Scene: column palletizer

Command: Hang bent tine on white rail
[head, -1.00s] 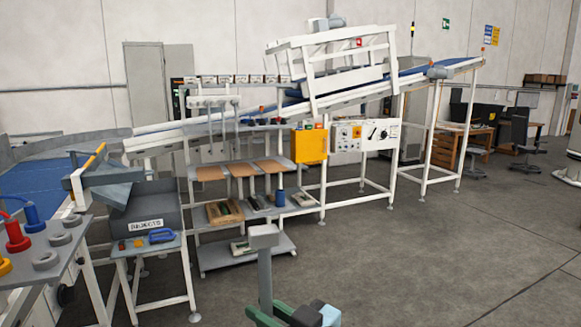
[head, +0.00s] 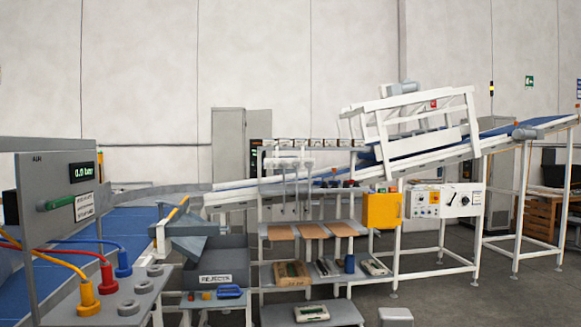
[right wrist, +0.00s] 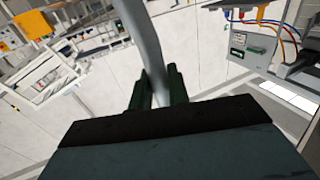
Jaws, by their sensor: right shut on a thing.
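The bent tine is a grey curved bar (right wrist: 143,45). My right gripper (right wrist: 157,90), with two dark green fingers, is shut on it in the right wrist view. The bar runs up from the fingers out of the top of that view. The right gripper itself is below that view. My left gripper is not in view.
The shelf rack (head: 310,249) holds brown pads and small items below the rail. A grey rejects bin (head: 216,268) stands left of it. A bench (head: 120,305) with coloured hose plugs is nearest on the left. A yellow box (head: 381,211) is right of the rack.

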